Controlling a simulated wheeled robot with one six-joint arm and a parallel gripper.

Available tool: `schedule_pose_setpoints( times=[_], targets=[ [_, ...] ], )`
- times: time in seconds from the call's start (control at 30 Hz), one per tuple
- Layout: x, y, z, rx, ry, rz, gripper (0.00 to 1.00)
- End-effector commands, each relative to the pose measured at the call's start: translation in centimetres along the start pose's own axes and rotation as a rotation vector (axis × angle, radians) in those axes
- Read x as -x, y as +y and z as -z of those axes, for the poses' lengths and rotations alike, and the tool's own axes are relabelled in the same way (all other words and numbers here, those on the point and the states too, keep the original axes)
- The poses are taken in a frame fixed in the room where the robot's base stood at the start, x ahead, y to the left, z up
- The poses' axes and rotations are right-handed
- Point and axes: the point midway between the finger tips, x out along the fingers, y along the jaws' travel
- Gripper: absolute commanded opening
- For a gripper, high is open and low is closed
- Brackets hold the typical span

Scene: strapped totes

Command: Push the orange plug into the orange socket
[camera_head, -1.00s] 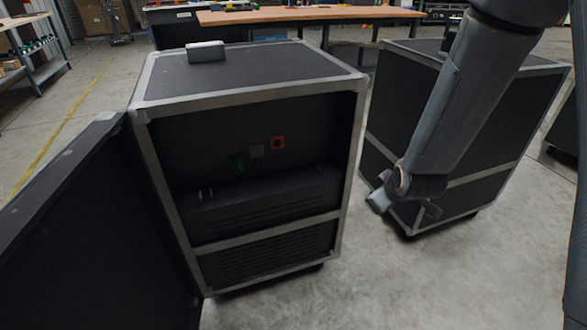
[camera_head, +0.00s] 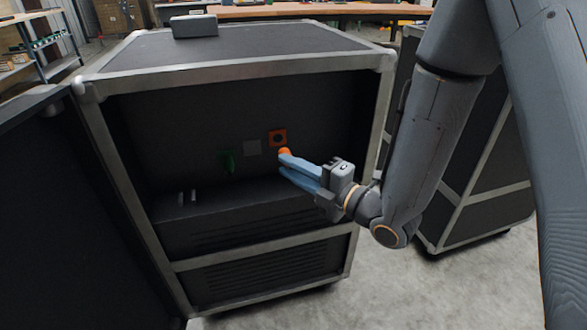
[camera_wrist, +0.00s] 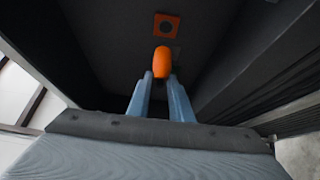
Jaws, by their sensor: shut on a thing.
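The orange socket (camera_head: 278,138) is a square plate with a dark round hole on the back wall inside the open case. It also shows at the top of the wrist view (camera_wrist: 166,26). My gripper (camera_head: 284,161) reaches into the case from the right, its blue fingers shut on the orange plug (camera_head: 285,152). In the wrist view the plug (camera_wrist: 162,62) sticks out beyond the fingertips (camera_wrist: 161,80) and points toward the socket. There it appears just below the socket plate, with a gap between them.
The case (camera_head: 235,70) has metal edges, a grey box (camera_head: 194,26) on top and an open door (camera_head: 40,200) at left. A dark ledge (camera_head: 240,195) lies below.

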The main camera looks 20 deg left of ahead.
Motion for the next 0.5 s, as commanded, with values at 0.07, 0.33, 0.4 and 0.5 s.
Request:
schedule_pose_setpoints(
  times=[0.07, 0.33, 0.4, 0.5],
  targets=[
    [0.1, 0.1, -0.1, 0.0, -0.003, 0.0, 0.0],
    [-0.2, 0.0, -0.3, 0.0, -0.004, 0.001, 0.0],
    [-0.5, 0.0, -0.5, 0.0, -0.004, 0.001, 0.0],
    [-1.1, 0.0, -0.9, 0.0, -0.003, 0.001, 0.0]
  ],
)
